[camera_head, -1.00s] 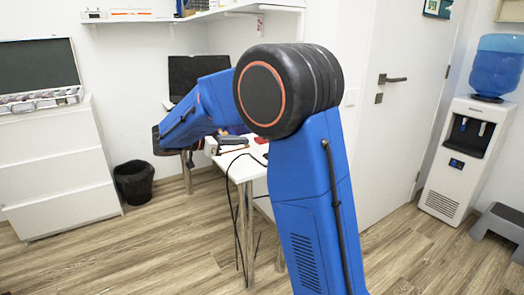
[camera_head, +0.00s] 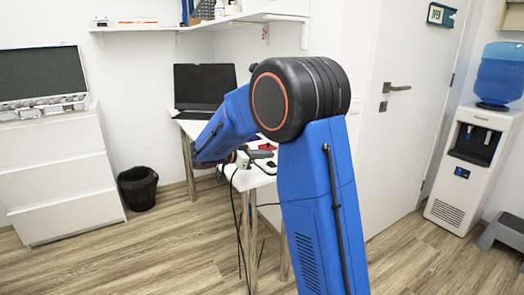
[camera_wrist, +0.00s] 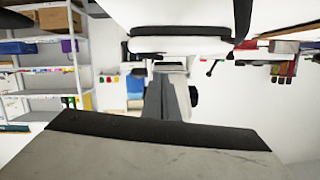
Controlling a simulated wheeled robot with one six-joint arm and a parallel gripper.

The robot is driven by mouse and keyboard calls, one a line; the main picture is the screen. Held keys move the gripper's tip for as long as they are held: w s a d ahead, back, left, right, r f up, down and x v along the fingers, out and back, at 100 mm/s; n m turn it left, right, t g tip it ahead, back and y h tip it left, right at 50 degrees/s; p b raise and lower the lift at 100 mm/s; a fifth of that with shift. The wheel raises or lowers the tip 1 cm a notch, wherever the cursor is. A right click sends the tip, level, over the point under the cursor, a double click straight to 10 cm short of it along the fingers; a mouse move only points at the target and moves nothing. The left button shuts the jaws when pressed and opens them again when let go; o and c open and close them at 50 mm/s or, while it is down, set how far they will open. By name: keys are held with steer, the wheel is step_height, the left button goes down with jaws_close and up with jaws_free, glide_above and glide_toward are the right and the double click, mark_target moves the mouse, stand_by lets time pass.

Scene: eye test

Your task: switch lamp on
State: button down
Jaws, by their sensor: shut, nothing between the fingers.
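I cannot pick out a lamp with certainty in either view. A small white object (camera_head: 242,159) stands at the near left of the white table in the head view, close to dark cords; I cannot tell whether it belongs to the lamp. In the wrist view, my gripper (camera_wrist: 170,72) points away from the camera with its grey fingers together and empty. A white piece with a black edge (camera_wrist: 180,47) shows just above the fingertips; I cannot tell what it is or whether they touch. In the head view my arm hides my fingers.
The white table (camera_head: 262,178) carries an open dark laptop (camera_head: 204,86) at its far end. A black bin (camera_head: 138,188) stands left of the table, near white drawers (camera_head: 60,170). A water dispenser (camera_head: 468,160) stands at right. Open wooden floor lies in front.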

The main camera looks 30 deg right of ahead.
steer(key=shift+w+f, duration=0.1)
steer(key=shift+f, duration=0.6)
steer(key=shift+w+f+n, duration=0.15)
steer(key=shift+f+n, duration=0.15)
steer(key=shift+f, duration=0.05)
steer(key=shift+r, duration=0.1)
steer(key=r, duration=0.4)
steer(key=shift+w+r, duration=0.15)
steer(key=shift+w, duration=0.2)
steer(key=v, duration=1)
steer(key=shift+w, duration=0.25)
